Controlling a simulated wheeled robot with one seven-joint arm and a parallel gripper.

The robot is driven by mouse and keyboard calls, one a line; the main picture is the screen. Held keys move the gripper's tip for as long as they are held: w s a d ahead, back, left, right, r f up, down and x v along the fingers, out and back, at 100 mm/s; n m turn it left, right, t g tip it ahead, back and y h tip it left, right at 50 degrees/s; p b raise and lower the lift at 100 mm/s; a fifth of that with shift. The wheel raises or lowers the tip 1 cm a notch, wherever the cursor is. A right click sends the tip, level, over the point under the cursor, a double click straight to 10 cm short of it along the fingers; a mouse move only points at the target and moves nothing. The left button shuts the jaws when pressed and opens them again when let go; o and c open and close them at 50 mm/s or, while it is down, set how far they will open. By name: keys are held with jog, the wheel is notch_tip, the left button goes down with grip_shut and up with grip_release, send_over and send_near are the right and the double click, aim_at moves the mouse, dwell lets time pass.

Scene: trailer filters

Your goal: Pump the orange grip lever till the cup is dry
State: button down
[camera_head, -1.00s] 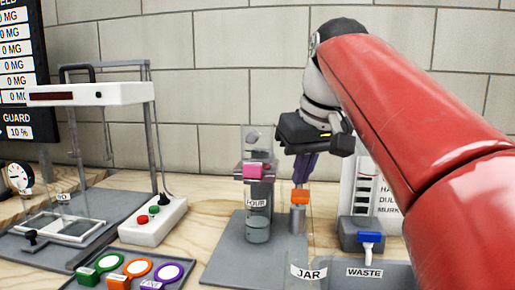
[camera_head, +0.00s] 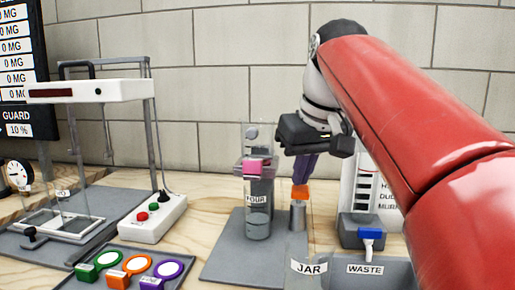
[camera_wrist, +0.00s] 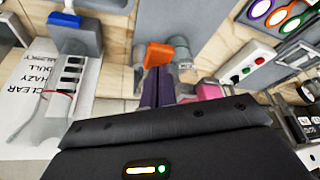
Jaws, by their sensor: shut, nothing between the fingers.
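The orange grip lever (camera_head: 300,191) stands on a grey cylinder, right of the clear labelled vessel. It also shows in the wrist view (camera_wrist: 160,54). My gripper (camera_head: 302,178) has purple fingers pointing down at the orange grip. The fingers are shut with nothing between them, and their tips are at or just above the grip; I cannot tell if they touch.
A button box (camera_head: 152,218), a tray of coloured discs (camera_head: 125,268) and a balance frame (camera_head: 92,92) stand left. A wall closes the back.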

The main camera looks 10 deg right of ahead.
aim_at(305, 191)
jog(key=shift+f+b, duration=2.05)
jog(key=shift+f, duration=0.8)
notch_tip(305, 191, up, 5)
jog(key=p, duration=0.5)
jog(key=shift+r, duration=0.85)
jog(key=shift+r, duration=2.5)
